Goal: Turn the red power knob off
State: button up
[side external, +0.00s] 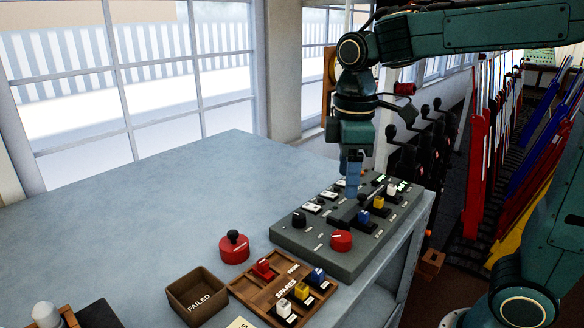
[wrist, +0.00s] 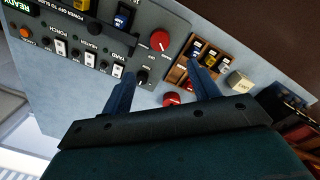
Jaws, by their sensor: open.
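The red knob (side external: 341,240) is at the near end of the grey control panel (side external: 357,262), with a pale pointer line on top. It also shows in the wrist view (wrist: 160,41), near the panel's edge, with printed text beside it too small to read surely. My gripper (side external: 352,190) points down above the panel, behind the red knob in the side view. In the wrist view, my gripper (wrist: 160,75) has its two blue fingers spread with nothing held between them. The red knob appears beyond the fingertips, apart from them.
A black knob (side external: 299,218) and several coloured switches (side external: 363,216) share the panel.

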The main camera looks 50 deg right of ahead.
aim_at(342, 236)
jog(key=shift+f, duration=0.1)
jog(key=f, duration=1.3)
jog(key=shift+w+d+f, duration=0.2)
jog(key=shift+d+f, duration=0.05)
jog(key=shift+d, duration=0.05)
jog(key=c, duration=1)
